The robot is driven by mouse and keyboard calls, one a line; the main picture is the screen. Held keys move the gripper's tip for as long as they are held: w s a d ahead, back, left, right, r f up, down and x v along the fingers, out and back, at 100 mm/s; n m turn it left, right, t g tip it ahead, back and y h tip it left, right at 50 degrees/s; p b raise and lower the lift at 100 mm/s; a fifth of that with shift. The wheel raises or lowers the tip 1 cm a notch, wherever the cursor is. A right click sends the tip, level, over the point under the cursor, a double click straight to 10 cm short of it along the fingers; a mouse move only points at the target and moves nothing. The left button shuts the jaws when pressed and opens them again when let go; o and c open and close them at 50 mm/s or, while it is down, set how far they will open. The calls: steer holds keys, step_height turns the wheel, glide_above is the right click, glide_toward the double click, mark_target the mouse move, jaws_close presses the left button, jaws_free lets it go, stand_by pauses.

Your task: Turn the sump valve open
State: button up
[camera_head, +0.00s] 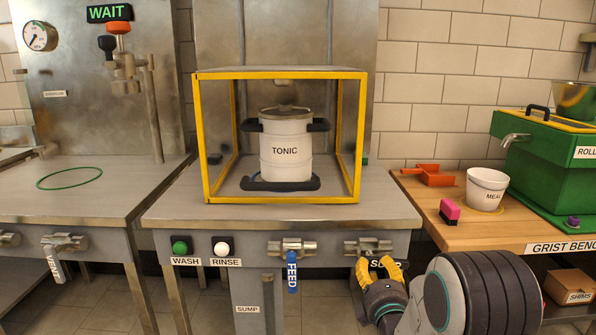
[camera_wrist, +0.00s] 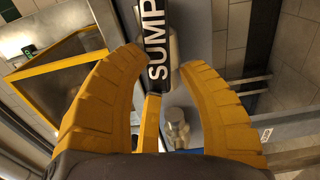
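The sump valve (camera_head: 368,246) is a metal fitting on the front panel of the middle bench, at its right end. Its black lever with white SUMP lettering (camera_wrist: 155,45) shows in the wrist view at the fingertips; in the head view my fingers partly cover it, and it seems to run sideways to the right. My gripper (camera_head: 387,266), with yellow ribbed fingers, is at the lever. In the wrist view the fingers of my gripper (camera_wrist: 162,62) are spread, with the lever at or just beyond the gap between the tips. I cannot tell whether they touch it.
Left of it on the panel are the FEED valve (camera_head: 291,250) with its blue lever hanging down, and the RINSE (camera_head: 221,248) and WASH (camera_head: 180,247) buttons. A yellow-framed cage (camera_head: 283,72) holding a TONIC pot (camera_head: 286,150) stands above. The grist bench (camera_head: 425,205) stands close at right.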

stand_by(0.3)
steer(key=shift+s, duration=1.1)
steer(key=shift+m, duration=0.9)
steer(key=shift+w, duration=0.15)
steer(key=shift+w, duration=0.95)
steer(key=shift+o, duration=0.6)
